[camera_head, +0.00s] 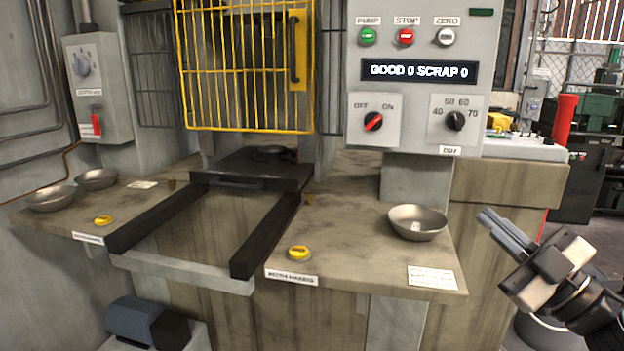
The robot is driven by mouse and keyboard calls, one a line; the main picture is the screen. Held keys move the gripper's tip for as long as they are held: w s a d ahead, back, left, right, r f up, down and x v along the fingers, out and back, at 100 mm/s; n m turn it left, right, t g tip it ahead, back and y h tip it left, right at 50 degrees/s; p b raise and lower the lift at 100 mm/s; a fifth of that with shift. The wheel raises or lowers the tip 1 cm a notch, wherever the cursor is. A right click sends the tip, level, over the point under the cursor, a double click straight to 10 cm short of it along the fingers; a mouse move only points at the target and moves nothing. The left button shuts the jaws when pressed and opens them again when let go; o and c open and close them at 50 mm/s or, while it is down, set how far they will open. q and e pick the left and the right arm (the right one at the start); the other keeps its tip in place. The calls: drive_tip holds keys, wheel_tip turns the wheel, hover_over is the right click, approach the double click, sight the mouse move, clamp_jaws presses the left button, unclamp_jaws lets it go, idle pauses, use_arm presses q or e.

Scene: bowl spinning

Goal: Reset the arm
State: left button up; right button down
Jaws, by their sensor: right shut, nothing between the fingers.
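My right gripper (504,234) comes in from the right edge. It is shut and empty, its fingers pointing up and left. It is in front of the machine's right side, to the right of a metal bowl (418,222) on the right bench, with a gap between them. My left gripper is out of view.
Two bowls (51,198) sit at the left. Yellow buttons (299,253) are on both bench tops (345,240). Dark rails (265,238) run forward between them below a raised yellow cage gate (246,65). A control panel (420,75) hangs above right. A red post (565,118) stands behind.

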wheel_tip(320, 180, down, 14)
drive_tip(key=s+a+m+h, duration=0.2)
drive_tip(key=m+h, duration=0.5)
drive_tip(key=m, duration=0.1)
drive_tip(key=s+a+f+m+g, duration=0.1)
drive_tip(key=s+a+f+g, duration=0.2)
drive_tip(key=s+a+f, duration=0.1)
drive_tip(key=s+a+f+m+g+h, duration=0.1)
drive_tip(key=s+a+f, duration=0.3)
drive_tip(key=f, duration=0.5)
drive_tip(key=s+a+f+m+g+h+p, duration=0.1)
drive_tip(key=s+a+f+m+g, duration=0.2)
drive_tip(key=s+f, duration=0.4)
drive_tip(key=shift+s+a+f+g, duration=0.25)
drive_tip(key=shift+s+a+g, duration=0.05)
drive_tip(key=shift+a+g, duration=0.5)
